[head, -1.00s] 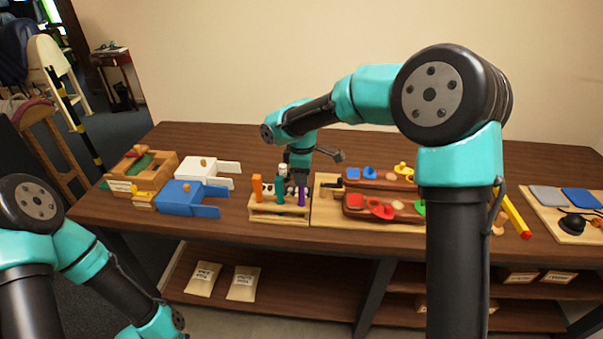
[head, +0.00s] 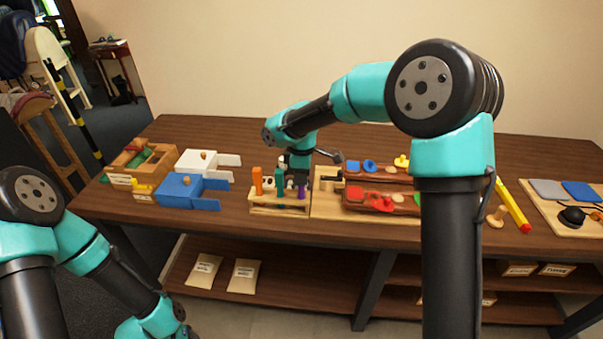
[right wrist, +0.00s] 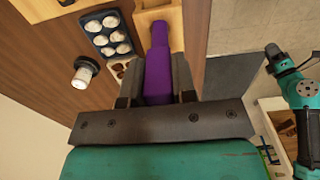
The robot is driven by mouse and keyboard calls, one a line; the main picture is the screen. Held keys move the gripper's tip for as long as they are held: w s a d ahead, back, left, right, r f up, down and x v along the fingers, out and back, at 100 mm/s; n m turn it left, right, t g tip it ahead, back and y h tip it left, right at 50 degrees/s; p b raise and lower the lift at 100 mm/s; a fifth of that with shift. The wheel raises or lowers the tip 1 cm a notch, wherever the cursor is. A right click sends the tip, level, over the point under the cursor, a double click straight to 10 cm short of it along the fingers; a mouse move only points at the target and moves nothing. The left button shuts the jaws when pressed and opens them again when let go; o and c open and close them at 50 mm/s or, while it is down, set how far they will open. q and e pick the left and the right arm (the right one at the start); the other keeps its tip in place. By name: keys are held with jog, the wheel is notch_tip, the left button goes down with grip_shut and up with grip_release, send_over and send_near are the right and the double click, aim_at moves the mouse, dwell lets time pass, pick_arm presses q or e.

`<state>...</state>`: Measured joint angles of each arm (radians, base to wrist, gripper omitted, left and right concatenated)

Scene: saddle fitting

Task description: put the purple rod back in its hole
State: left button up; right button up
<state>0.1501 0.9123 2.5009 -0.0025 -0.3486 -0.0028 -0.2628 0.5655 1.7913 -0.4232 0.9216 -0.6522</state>
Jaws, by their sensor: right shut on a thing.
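The purple rod (head: 302,188) is at the right end of a light wooden rack (head: 280,209) in the head view. The rack also has an orange rod (head: 257,181) at its left and a teal rod (head: 279,182) near the middle. My right gripper (head: 298,172) is behind the rack, partly hidden by the rods. In the right wrist view it is shut on the purple rod (right wrist: 158,75), whose narrower far end points at light wood (right wrist: 160,16). I cannot tell whether that end is in a hole.
To the left stand a blue box (head: 180,191) and a white box (head: 202,161). Right of the rack is a wooden board (head: 327,205) with coloured pieces in brown trays. A dark tray of pale rounds (right wrist: 108,34) shows in the right wrist view. Table in front of the rack is bare.

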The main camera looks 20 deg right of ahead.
jog(key=shift+f, duration=0.5)
jog(key=o, duration=0.9)
jog(key=shift+r, duration=0.1)
notch_tip(320, 180, up, 17)
jog(key=shift+r, duration=0.15)
dwell(0.4)
